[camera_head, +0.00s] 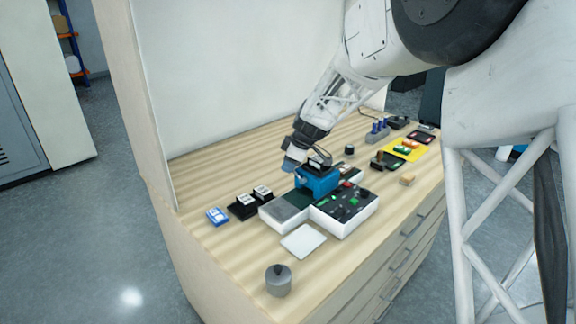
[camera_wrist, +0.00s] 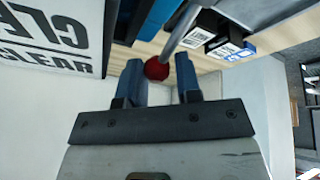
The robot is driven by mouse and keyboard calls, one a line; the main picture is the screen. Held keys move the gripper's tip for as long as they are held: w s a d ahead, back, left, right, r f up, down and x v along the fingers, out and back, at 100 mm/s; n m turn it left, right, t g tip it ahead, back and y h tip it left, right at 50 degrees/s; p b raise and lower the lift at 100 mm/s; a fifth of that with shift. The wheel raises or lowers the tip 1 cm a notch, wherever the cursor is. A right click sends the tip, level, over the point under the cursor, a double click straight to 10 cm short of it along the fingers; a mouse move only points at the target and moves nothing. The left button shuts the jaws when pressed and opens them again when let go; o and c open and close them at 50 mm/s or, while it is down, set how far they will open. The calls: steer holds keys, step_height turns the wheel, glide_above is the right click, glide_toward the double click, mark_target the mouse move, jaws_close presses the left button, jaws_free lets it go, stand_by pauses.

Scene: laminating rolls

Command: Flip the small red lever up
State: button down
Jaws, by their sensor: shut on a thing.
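The small lever's red ball knob (camera_wrist: 157,69) sits between the blue fingers of my gripper (camera_wrist: 158,80) in the wrist view. The lever's grey rod runs up and to the right from the knob. My gripper is shut on the knob. In the head view my gripper (camera_head: 293,163) is low over the left side of the blue-topped machine (camera_head: 318,181). The lever is hidden or too small to tell there. The machine has a white base with a black control panel (camera_head: 346,201).
Black boxes with white labels (camera_head: 243,207) and a blue-and-white item (camera_head: 217,216) lie left of the machine. A yellow mat (camera_head: 418,153) holds small items at right. A lettered panel (camera_wrist: 48,38) is close by.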

steer(key=shift+s+d+r+t+y, duration=0.1)
steer(key=shift+d+r+t+y, duration=0.2)
steer(key=shift+t, duration=0.1)
stand_by(0.3)
steer(key=c, duration=0.8)
jaws_free()
steer(key=shift+s+r, duration=0.1)
steer(key=shift+v, duration=3.8)
steer(key=shift+d, duration=0.1)
